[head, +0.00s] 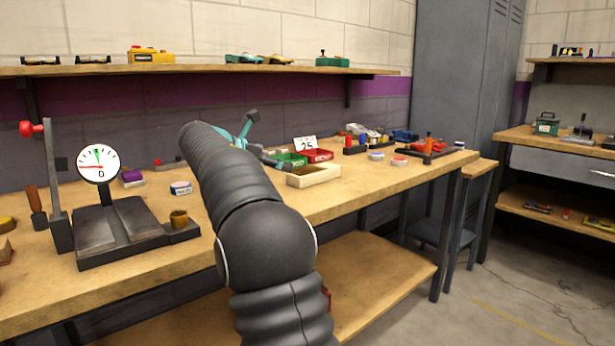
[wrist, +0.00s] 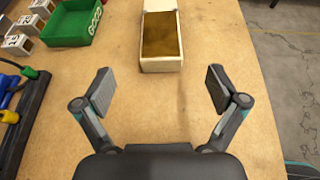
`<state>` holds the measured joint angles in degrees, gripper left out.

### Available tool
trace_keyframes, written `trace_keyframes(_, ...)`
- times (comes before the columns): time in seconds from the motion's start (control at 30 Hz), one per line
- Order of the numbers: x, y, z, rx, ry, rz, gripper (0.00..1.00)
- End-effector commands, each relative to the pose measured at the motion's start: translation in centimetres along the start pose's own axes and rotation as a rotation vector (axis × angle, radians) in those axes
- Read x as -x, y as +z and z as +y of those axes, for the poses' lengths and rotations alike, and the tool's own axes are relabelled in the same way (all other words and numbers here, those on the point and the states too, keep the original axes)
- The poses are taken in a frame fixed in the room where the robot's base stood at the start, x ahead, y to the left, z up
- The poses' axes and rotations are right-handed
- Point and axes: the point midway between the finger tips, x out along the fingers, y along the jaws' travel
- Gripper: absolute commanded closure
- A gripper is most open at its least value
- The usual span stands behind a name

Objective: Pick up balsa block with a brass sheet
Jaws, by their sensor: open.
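A pale wooden piece (wrist: 160,40) with a dull brass-brown top face lies ahead of my gripper in the wrist view. It matches the balsa block with a brass sheet, but I cannot tell whether the brown face is flush or sunk. My gripper (wrist: 160,88) is open and empty, its fingers wide apart. The piece is beyond the fingertips, roughly centred between them, not touched. In the head view, my arm partly hides the gripper above the bench. A pale wooden tray (head: 313,175) stands near it there; I cannot tell whether it is the same piece.
A green bin (wrist: 72,25) is left of the piece, with small white boxes (wrist: 18,44) beyond. A black rack (wrist: 22,125) with coloured handles is at left. The bench edge and floor are at right. A dial gauge stand (head: 98,163) is left in the head view.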

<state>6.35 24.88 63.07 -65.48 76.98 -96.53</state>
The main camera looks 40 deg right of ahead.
Motion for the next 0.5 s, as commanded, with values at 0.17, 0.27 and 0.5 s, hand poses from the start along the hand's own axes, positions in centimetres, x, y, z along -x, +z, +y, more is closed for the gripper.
trace_keyframes(0.17, -2.1, 0.4, 0.0, 0.023, -0.019, -0.017, 0.04)
trace_keyframes(0.27, -4.1, 0.4, -0.2, 0.021, -0.022, -0.016, 0.04)
trace_keyframes(0.5, -8.1, 0.5, -0.2, 0.02, -0.019, -0.015, 0.04)
